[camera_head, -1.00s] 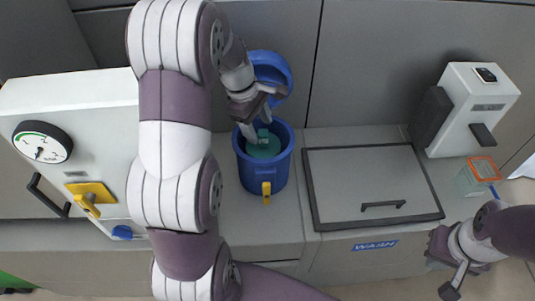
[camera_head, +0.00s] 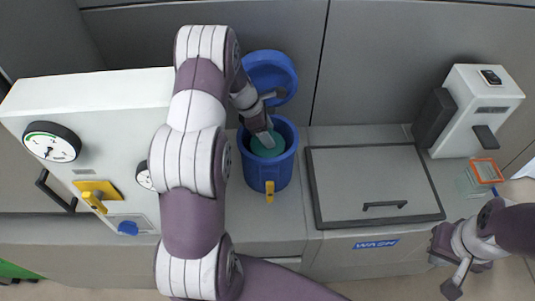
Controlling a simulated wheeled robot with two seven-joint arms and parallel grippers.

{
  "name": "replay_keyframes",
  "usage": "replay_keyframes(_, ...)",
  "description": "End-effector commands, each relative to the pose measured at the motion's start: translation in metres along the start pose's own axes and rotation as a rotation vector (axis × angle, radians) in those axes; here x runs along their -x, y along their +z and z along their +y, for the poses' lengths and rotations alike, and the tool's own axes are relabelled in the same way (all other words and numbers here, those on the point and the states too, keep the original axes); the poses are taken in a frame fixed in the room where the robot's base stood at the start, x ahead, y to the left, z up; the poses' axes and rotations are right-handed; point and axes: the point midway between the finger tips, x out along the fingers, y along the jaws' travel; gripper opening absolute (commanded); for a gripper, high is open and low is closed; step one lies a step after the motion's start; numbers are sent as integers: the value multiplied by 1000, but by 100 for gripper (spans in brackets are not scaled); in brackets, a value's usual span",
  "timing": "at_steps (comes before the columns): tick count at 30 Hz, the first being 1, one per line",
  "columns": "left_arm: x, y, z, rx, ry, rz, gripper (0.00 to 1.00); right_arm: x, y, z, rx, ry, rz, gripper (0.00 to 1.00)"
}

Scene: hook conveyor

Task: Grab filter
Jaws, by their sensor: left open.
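The filter is a teal-green round piece (camera_head: 267,150) inside the blue canister (camera_head: 266,177), seen through its open top. My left gripper (camera_head: 265,138) reaches down into the canister mouth, its fingers over the filter. It is open; whether the fingers touch the filter I cannot tell. The blue lid (camera_head: 272,72) stands swung open behind the canister. My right gripper (camera_head: 455,275) is at the lower right, far from the filter, with its fingers apart and nothing between them.
A closed wash basin lid (camera_head: 370,180) lies right of the canister. A white dispenser (camera_head: 476,105) and a small orange-rimmed clear container (camera_head: 484,172) stand further right.

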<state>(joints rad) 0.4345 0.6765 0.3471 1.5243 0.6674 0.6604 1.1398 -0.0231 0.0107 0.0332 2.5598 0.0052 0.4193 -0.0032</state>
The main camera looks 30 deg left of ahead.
Motion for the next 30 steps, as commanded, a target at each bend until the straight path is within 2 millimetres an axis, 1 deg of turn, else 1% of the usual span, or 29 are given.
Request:
replay_keyframes(6, -3, 0, 1, -1, 2, 0, 62, 0, 0, 0, 0, 0, -1, 0)
replay_keyframes(7, -3, 0, 1, -1, 2, 0, 58, 0, 0, 0, 0, 0, -1, 0)
replay_keyframes(8, -3, 0, 1, -1, 2, 0, 49, 0, 0, 0, 0, 0, -1, 0)
replay_keyframes(9, -3, 0, 1, -1, 2, 0, 36, 0, 0, 0, 0, 0, -1, 0)
replay_keyframes(11, -3, 0, 1, -1, 2, 0, 16, 0, 0, 0, 0, 0, -1, 0)
replay_keyframes(12, -3, 0, 1, -1, 2, 0, 3, 0, 0, 0, 0, 0, -1, 0)
replay_keyframes(13, -3, 0, 1, -1, 2, 0, 0, 0, 0, 0, 0, 0, -1, 0)
replay_keyframes(24, 1, 2, 1, -2, 4, -1, 0, -1, 0, 0, 0, 0, -1, 0)
replay_keyframes(27, 9, 5, 1, -4, 4, -2, 0, -3, 0, 0, 0, 0, -1, 0)
replay_keyframes(29, 19, 9, 2, -4, 7, -1, 0, -5, 1, 0, 0, 0, -1, 0)
replay_keyframes(30, 27, 12, 2, -5, 7, -1, 0, -6, 1, 0, 0, 0, -1, 0)
